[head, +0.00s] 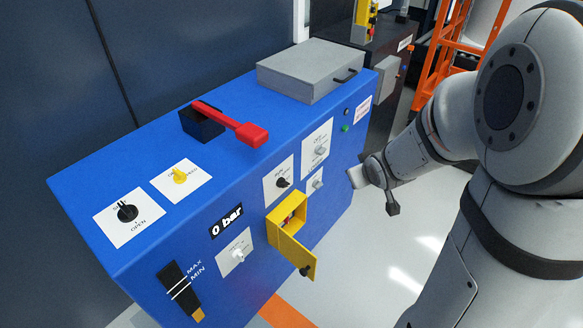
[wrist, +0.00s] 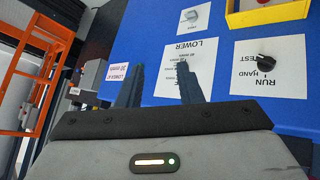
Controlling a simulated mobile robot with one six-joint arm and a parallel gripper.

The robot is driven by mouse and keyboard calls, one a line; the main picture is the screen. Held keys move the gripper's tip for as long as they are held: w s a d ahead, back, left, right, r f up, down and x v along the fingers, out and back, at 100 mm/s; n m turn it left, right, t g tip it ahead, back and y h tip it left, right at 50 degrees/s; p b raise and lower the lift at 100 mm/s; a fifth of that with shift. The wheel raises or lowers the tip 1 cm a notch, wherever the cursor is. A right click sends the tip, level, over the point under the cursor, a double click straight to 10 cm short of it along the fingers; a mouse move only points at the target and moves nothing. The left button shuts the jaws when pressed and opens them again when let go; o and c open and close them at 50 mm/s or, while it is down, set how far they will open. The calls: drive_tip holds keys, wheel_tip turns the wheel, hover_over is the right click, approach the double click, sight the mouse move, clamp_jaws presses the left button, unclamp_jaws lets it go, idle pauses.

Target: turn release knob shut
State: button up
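A black knob (head: 127,212) sits on a white plate on top of the blue cabinet, at the front left in the head view. OPEN is printed on the near side of its plate, and the word on the far side is mostly hidden by the knob. It is likely the release knob; no name is readable. It is out of the wrist view. My gripper (head: 374,186) is at the cabinet's right end, well away from this knob. In the wrist view my gripper (wrist: 158,84) has its two fingers apart with nothing between them, in front of the LOWER plate (wrist: 168,68).
A yellow knob (head: 180,176) and a red lever (head: 230,122) are also on the cabinet top, with a grey box (head: 310,70) behind. A yellow box's door (head: 292,254) hangs open from the front.

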drive_tip(key=w+a+f+n+t+y+b, duration=0.1)
drive_tip(key=w+a+f+n+y+b, duration=0.2)
drive_tip(key=f, duration=0.5)
drive_tip(key=w+a+f+n+t+y+b, duration=0.1)
drive_tip(key=w+a+f+y+b, duration=0.15)
drive_tip(key=f+b, duration=0.45)
drive_tip(key=n+y+b, duration=0.1)
drive_tip(key=y+b, duration=0.5)
drive_tip(key=y, duration=0.3)
approach(288, 219)
drive_tip(key=a, duration=0.2)
drive_tip(key=shift+h, duration=0.25)
drive_tip(key=x, duration=0.2)
drive_tip(key=b+x, duration=0.1)
drive_tip(key=x, duration=0.2)
drive_tip(key=w+x, duration=0.1)
drive_tip(key=x, duration=0.1)
drive_tip(key=shift+w+d+r, duration=0.1)
drive_tip(key=shift+w+d, duration=0.05)
drive_tip(key=shift+c, duration=0.5)
drive_tip(key=c, duration=0.5)
